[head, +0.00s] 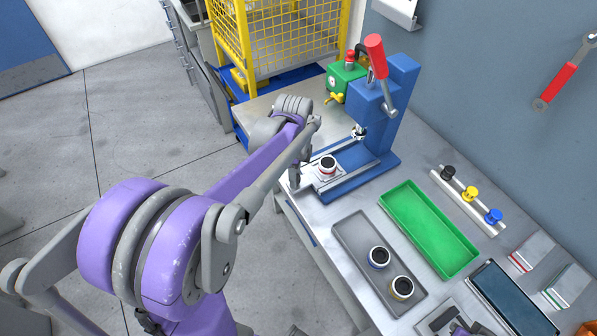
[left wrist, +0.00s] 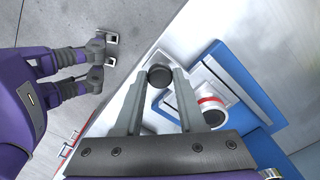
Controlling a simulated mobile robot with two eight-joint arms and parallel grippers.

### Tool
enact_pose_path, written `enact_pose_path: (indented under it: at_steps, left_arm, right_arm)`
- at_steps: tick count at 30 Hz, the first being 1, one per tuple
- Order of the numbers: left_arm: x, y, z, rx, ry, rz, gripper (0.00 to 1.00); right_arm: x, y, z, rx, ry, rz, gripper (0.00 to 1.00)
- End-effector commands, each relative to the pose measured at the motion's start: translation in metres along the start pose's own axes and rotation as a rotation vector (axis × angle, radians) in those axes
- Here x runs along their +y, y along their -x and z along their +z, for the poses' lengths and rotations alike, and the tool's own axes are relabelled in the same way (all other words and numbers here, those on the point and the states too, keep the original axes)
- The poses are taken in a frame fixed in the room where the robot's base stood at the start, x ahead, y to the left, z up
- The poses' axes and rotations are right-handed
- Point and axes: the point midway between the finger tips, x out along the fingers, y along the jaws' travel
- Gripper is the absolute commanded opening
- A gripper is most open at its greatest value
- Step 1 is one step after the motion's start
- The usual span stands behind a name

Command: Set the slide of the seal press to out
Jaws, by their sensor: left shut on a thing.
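The blue seal press (head: 372,112) stands on the bench, with a red-handled lever (head: 375,57) raised at its top. Its light grey slide (head: 318,178) sits at the front end of the blue base, forward of the ram (head: 358,131). A white cup with a red ring (head: 328,165) stands on the slide; it also shows in the left wrist view (left wrist: 212,107). My left gripper (head: 294,178) is at the slide's front end. In the left wrist view its fingers are shut on the slide's dark round knob (left wrist: 160,75). My right gripper does not show clearly.
A grey tray (head: 350,233) with two ringed cups and an empty green tray (head: 430,228) lie right of the press. A rail (head: 462,200) holds black, yellow and blue knobs. A yellow mesh cage (head: 285,35) stands behind. The bench's front edge runs below my left gripper.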

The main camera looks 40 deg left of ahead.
Motion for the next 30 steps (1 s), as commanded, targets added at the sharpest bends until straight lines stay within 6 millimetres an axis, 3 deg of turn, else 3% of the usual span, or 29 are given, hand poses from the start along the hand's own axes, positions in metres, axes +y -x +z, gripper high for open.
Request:
enact_pose_path:
  at_steps: [1,6,17,30]
  left_arm:
    - [0.002,-0.001,0.003,-0.006,0.002,0.006,0.43]
    - [0.002,-0.001,0.002,-0.005,0.002,0.005,0.69]
    - [0.001,0.006,0.001,-0.003,0.001,0.003,0.69]
    - [0.001,0.087,0.001,-0.003,0.001,0.003,0.69]
  right_arm:
    - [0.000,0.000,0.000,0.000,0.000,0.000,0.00]
    - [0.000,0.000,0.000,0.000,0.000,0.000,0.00]
    - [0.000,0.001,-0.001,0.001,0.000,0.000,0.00]
    - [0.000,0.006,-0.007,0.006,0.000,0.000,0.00]
